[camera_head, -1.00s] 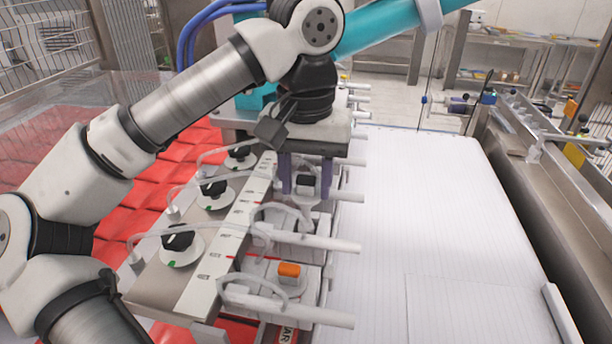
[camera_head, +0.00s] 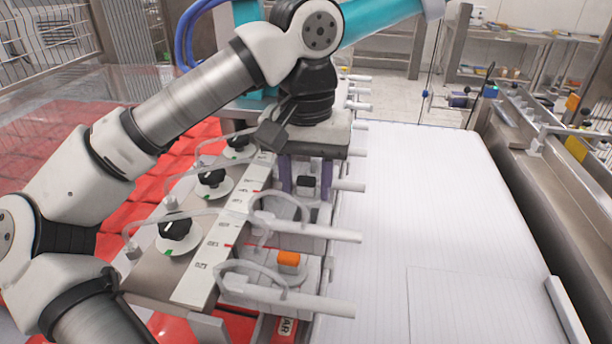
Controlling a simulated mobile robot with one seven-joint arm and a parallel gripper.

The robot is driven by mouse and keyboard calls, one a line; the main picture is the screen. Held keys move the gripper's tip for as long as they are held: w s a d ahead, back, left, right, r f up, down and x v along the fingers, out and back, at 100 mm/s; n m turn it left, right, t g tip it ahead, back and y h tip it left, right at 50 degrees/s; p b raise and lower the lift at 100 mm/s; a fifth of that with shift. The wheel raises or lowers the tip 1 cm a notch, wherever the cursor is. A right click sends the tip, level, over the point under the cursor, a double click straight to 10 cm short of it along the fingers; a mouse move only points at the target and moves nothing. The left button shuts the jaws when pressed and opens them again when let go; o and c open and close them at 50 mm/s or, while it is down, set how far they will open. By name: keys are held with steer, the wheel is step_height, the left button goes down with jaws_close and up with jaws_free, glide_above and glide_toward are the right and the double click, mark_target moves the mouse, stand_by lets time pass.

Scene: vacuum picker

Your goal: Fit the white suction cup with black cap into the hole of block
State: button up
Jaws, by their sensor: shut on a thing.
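My gripper (camera_head: 306,181) points down over the row of white blocks, its two purple fingers on either side of a small black cap (camera_head: 305,183). It is shut on this black-capped piece; the white suction cup below it is mostly hidden. A white block (camera_head: 300,228) with a white tube and a rod to the right lies just in front of the fingers. I cannot tell whether the held piece is in a hole or above it. A nearer block (camera_head: 305,268) carries an orange cap (camera_head: 288,259).
Several white discs with black knobs, such as the nearest one (camera_head: 175,232), stand on a metal plate left of a marked white strip (camera_head: 215,262). White tubes loop over the blocks. A wide white surface (camera_head: 430,220) at the right is clear. Red pads (camera_head: 110,190) lie at the left.

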mark_target(306, 196)
steer(key=shift+f, duration=0.45)
steer(key=shift+f+b, duration=1)
steer(key=shift+f, duration=0.1)
steer(key=shift+s+f, duration=0.1)
steer(key=o, duration=0.9)
